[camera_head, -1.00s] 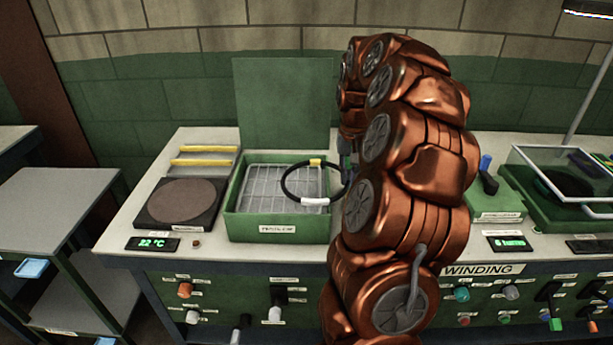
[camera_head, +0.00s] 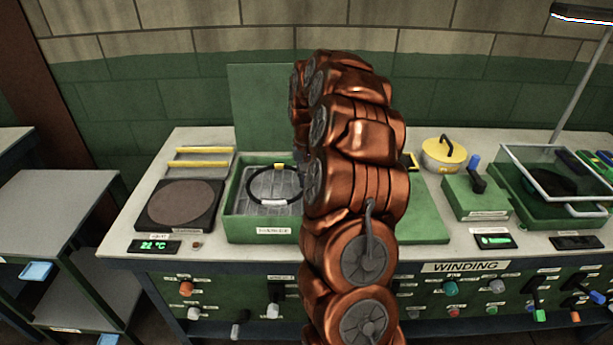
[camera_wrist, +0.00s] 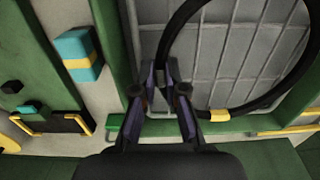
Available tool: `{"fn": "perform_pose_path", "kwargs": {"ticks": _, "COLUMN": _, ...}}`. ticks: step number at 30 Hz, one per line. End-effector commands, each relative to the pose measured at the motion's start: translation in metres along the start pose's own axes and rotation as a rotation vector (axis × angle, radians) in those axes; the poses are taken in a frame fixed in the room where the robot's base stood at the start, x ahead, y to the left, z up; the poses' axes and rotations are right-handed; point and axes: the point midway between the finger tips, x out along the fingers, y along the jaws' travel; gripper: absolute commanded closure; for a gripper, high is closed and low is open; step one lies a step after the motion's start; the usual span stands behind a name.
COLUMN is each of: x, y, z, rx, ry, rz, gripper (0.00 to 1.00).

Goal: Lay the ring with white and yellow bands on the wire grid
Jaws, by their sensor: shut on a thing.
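The black ring (camera_head: 252,188) with a white band and a yellow band is over the green open box in the head view. In the wrist view the ring (camera_wrist: 248,106) shows large, its yellow band at the lower part, over the grey wire grid (camera_wrist: 235,52). The grid (camera_head: 240,209) lies inside the box. In the head view my arm hides the gripper. I cannot tell whether the ring touches the grid.
The green box (camera_head: 231,229) has a raised lid (camera_head: 258,105) behind it. A dark plate with a round brown disc (camera_head: 180,204) stands to the left, near a tray with yellow bars (camera_head: 203,164). A yellow round pot (camera_head: 443,155) and a green block with a handle (camera_head: 476,196) stand to the right.

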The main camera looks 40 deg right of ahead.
Motion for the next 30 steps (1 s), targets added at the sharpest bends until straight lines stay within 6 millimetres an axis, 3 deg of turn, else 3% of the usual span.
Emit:
{"fn": "perform_pose_path", "kwargs": {"ticks": 7, "x": 0.004, "y": 0.000, "z": 0.000, "rx": 0.000, "ry": 0.001, "rz": 0.000, "gripper": 1.00}}
{"fn": "perform_pose_path", "kwargs": {"ticks": 8, "x": 0.004, "y": 0.000, "z": 0.000, "rx": 0.000, "ry": 0.001, "rz": 0.000, "gripper": 0.87}}
{"fn": "perform_pose_path", "kwargs": {"ticks": 15, "x": 0.004, "y": 0.000, "z": 0.000, "rx": -0.001, "ry": 0.000, "rz": 0.000, "gripper": 0.64}}
{"fn": "perform_pose_path", "kwargs": {"ticks": 25, "x": 0.002, "y": 0.000, "z": 0.000, "rx": 0.000, "ry": 0.001, "rz": 0.000, "gripper": 0.64}}
{"fn": "perform_pose_path", "kwargs": {"ticks": 30, "x": -0.012, "y": 0.000, "z": -0.001, "rx": 0.000, "ry": 0.003, "rz": 0.000, "gripper": 0.64}}
